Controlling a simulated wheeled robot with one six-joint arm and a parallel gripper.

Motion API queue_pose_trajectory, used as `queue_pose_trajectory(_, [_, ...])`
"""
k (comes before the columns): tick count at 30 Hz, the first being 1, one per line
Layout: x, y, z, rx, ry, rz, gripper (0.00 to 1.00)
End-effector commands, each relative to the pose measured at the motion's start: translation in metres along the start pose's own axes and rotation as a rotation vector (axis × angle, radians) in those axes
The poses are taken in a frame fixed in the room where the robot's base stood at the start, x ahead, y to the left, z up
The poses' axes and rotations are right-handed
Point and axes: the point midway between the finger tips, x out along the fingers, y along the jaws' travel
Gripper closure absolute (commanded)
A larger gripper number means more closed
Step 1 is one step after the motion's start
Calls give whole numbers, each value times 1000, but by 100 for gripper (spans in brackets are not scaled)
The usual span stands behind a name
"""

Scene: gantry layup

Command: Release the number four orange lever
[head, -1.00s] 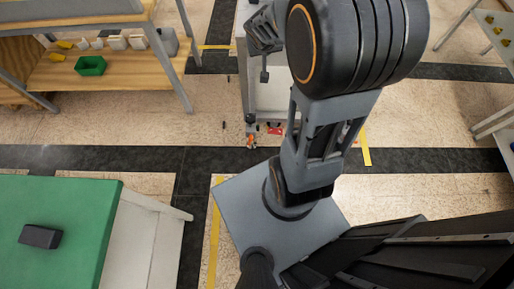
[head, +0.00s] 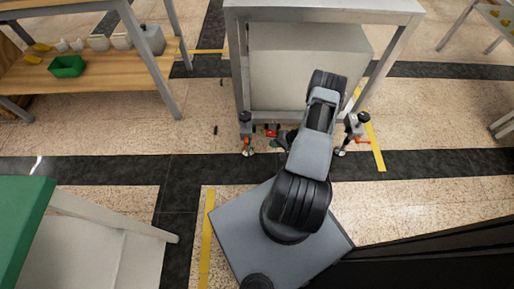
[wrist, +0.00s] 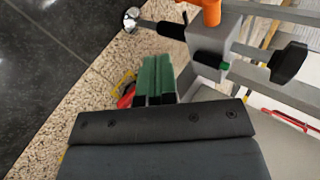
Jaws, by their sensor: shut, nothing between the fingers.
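In the head view, an orange lever (head: 248,141) shows low at the bench's left front leg and another orange lever (head: 359,140) at its right front leg. No number can be read on either. My gripper (head: 283,140) is low between the two legs, partly hidden by my arm. In the wrist view, the green fingers of my gripper (wrist: 157,78) are shut and empty. Just beyond them, apart, an orange lever (wrist: 211,11), cut by the top edge, sits on a grey block (wrist: 215,42) with a black knob (wrist: 289,63).
A round metal foot (wrist: 132,18) stands on the floor near the block. The metal bench (head: 330,10) holds a large pale box (head: 308,65) beneath its top. A small red item (head: 271,131) lies near my gripper. A green-topped table (head: 25,215) is at left.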

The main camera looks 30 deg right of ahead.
Motion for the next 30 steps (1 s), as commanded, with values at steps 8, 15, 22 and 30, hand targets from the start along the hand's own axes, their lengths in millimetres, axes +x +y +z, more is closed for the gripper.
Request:
queue_pose_trajectory(8, [44, 6, 6, 10, -16, -10, 100])
queue_pose_trajectory(15, [90, 5, 6, 9, -15, -10, 100])
queue_pose_trajectory(22, [114, -12, 7, 9, -13, -9, 100])
queue_pose_trajectory(30, [124, -27, 8, 11, -12, -9, 100])
